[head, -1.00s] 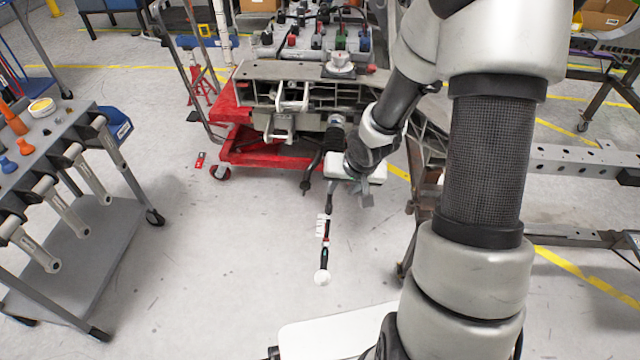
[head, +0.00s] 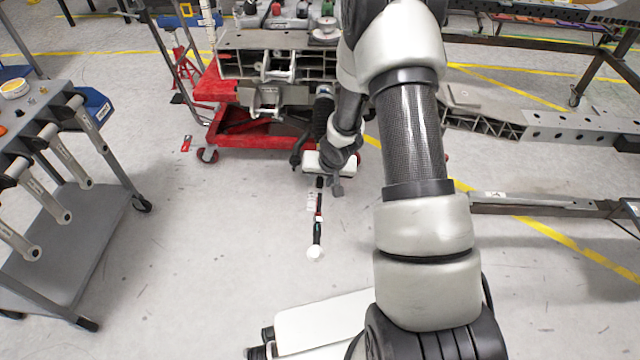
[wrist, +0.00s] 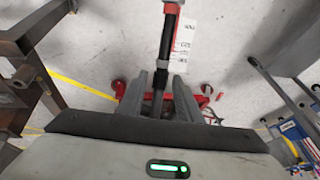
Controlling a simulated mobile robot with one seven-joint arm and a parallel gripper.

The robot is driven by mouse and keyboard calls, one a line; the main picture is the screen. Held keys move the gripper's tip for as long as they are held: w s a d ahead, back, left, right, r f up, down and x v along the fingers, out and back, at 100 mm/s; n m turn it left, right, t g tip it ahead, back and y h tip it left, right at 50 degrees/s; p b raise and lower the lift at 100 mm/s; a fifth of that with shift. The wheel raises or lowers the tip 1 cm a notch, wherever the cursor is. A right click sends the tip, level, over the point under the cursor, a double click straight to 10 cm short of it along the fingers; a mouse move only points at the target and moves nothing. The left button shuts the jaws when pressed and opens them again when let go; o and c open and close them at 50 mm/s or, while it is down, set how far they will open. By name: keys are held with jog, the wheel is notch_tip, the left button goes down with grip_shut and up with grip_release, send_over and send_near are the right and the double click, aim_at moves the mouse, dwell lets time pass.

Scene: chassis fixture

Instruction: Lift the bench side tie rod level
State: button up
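The tie rod (head: 317,232) is a thin dark rod with a red band, a white label and a pale round end. In the head view it slants down in front of the red-based fixture, its pale end nearest me. In the wrist view the rod (wrist: 167,42) runs from the top edge down between the two grey fingers of my gripper (wrist: 160,88). Narrow gaps show on both sides of the rod, so the fingers look open around it. In the head view my gripper (head: 328,184) is at the rod's far end, which it partly hides.
The chassis fixture (head: 265,40) stands on a red wheeled base (head: 250,135) behind the rod. A grey tool cart (head: 65,240) stands at left. Metal rails (head: 560,207) lie at right. The floor between cart and rod is clear.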

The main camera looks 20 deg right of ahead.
jog(key=shift+w+f, duration=0.25)
jog(key=shift+f, duration=0.25)
grip_shut()
